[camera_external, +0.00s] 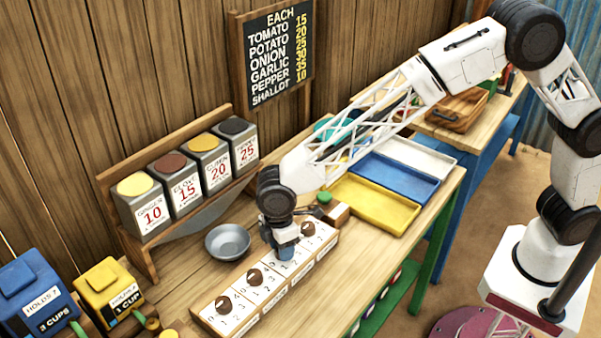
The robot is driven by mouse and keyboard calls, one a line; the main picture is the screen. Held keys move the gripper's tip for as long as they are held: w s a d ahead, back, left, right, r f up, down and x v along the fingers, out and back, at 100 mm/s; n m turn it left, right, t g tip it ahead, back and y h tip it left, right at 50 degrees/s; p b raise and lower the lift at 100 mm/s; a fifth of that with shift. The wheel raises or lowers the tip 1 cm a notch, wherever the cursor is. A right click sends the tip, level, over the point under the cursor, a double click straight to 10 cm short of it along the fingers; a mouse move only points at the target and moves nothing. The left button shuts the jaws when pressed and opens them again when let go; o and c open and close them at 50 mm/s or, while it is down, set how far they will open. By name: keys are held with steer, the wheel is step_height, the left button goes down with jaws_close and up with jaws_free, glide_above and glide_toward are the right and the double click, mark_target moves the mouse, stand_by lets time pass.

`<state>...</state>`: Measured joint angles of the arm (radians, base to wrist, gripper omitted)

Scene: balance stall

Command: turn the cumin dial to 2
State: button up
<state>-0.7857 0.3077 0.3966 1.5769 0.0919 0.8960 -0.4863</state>
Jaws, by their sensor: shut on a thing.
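A pale wooden dial board (237,323) lies along the near part of the table, with numbers around each dial. Three brown knobs show on it: a near one (222,304), a middle one (254,276) and a far one (308,229). My gripper (285,252) points down over the board between the middle and far knobs. It is shut on a dial knob that it hides. The name labels on the board's front edge are too small to read, so I cannot tell which dial is cumin, nor the setting of the held one.
A grey bowl (228,243) sits just left of my gripper. Spice tins stand behind it, including a ginger tin (140,204). Blue (38,291) and yellow (108,287) measure boxes are at left. A yellow tray (374,204) lies at right. A green-topped item (324,197) is close behind my gripper.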

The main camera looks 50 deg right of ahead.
steer(key=shift+a+r+n, duration=0.1)
steer(key=shift+n, duration=0.7)
steer(key=o, duration=0.9)
steer(key=shift+w+r, duration=0.15)
steer(key=shift+r, duration=1.8)
steer(key=shift+w+r, duration=0.15)
steer(key=shift+r, duration=1.75)
